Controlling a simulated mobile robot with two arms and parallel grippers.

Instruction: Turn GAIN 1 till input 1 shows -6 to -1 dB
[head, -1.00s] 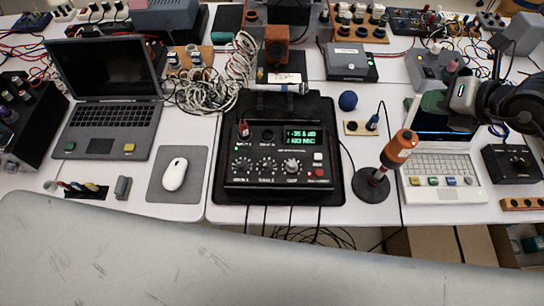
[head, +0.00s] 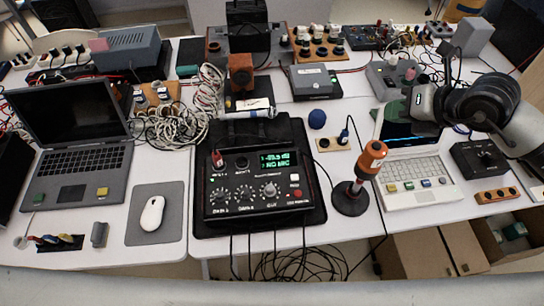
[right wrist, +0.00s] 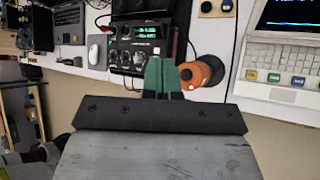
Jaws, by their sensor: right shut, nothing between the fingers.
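The black audio unit (head: 254,205) stands on a dark mat, with a red plug in its upper left and a lit green display (head: 279,160). The display's small digits are hard to read; the second line looks like "NO MIC". The GAIN 1 knob (head: 219,195) is the leftmost of three knobs along the front. My right gripper (head: 397,108) is over the white laptop, right of and well apart from the unit. In the right wrist view its green fingers (right wrist: 161,74) are together and empty, with the unit (right wrist: 136,47) beyond them. My left gripper is not in view.
An orange-handled tool in a round black stand (head: 351,198) is between the unit and the white laptop (head: 421,168). A blue ball (head: 317,119) sits behind it. A dark laptop (head: 70,175) and white mouse (head: 152,213) are at left. Cables hang off the front edge.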

